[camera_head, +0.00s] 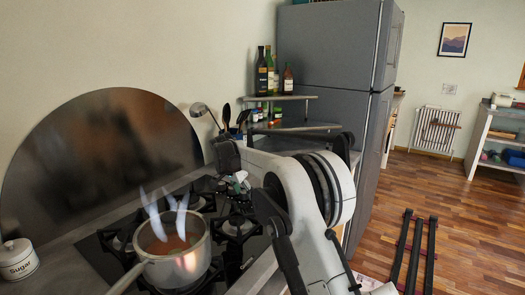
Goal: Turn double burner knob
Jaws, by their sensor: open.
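The gas stove (118,262) is a black glass hob with dark grates, at the lower left of the head view. I cannot make out the double burner knob; my arm covers part of the stove's right side. My gripper (238,184) is small in the view, over the back right of the stove, beyond my white arm. It is open, with nothing seen between its fingers; its fingertips are hard to make out.
A sugar jar (18,259) is at left. Bottles (265,72) stand on a shelf (290,98) beside the grey fridge (330,50). Utensils stand behind my gripper.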

